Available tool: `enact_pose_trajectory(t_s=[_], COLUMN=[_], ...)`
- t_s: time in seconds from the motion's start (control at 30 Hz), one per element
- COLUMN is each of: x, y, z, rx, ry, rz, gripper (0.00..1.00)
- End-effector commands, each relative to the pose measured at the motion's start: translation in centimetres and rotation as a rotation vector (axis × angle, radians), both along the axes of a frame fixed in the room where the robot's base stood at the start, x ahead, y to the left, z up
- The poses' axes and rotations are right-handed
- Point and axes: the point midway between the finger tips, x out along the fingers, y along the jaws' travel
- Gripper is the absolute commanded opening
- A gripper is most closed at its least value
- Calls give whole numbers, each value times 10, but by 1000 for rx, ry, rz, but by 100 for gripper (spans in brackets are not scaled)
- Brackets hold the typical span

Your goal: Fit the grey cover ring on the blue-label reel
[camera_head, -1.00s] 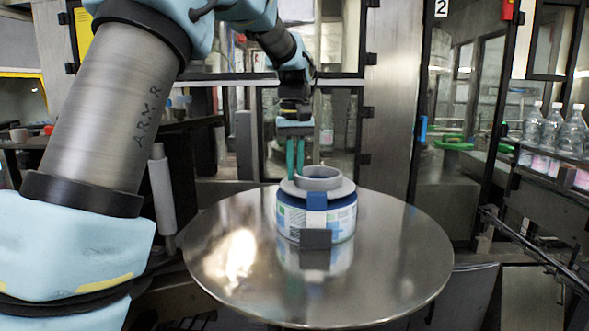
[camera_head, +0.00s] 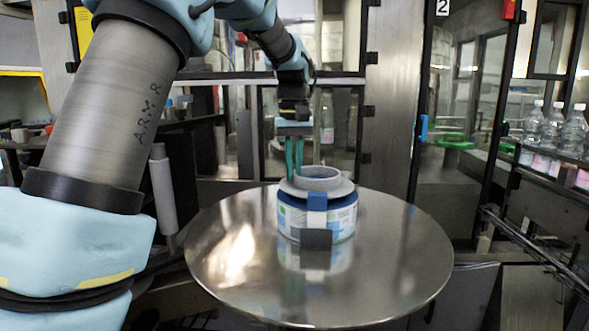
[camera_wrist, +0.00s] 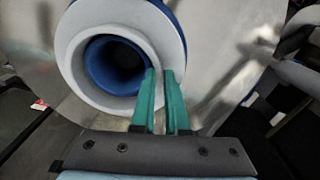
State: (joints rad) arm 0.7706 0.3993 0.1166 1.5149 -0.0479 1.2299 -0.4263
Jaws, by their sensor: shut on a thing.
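The blue-label reel (camera_head: 330,222) stands on a round metal table, with a blue upper rim and a printed label. The grey cover ring (camera_head: 341,187) sits over the top of the reel, its raised collar upward. From the head camera I cannot tell whether it is fully seated. In the wrist view the ring (camera_wrist: 75,75) surrounds a dark blue hollow core. My gripper (camera_head: 294,172) points down at the ring's left side, with green fingers. In the wrist view the fingers (camera_wrist: 160,72) are shut on the ring's collar wall, one inside and one outside.
The round metal table (camera_head: 400,270) has bare room around the reel. Bottles (camera_head: 560,130) stand on a rack at the right. Glazed frames stand behind.

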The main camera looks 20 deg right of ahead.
Motion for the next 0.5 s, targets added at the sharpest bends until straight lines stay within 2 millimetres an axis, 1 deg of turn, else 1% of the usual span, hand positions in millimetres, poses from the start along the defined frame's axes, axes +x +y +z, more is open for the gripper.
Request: enact_pose_trajectory(t_s=[0.17,0.4,0.5], x=[0,0,0], y=[0,0,0], z=[0,-7,-5], rx=[0,0,0], ry=[0,0,0], rz=[0,0,0], gripper=[0,0,0])
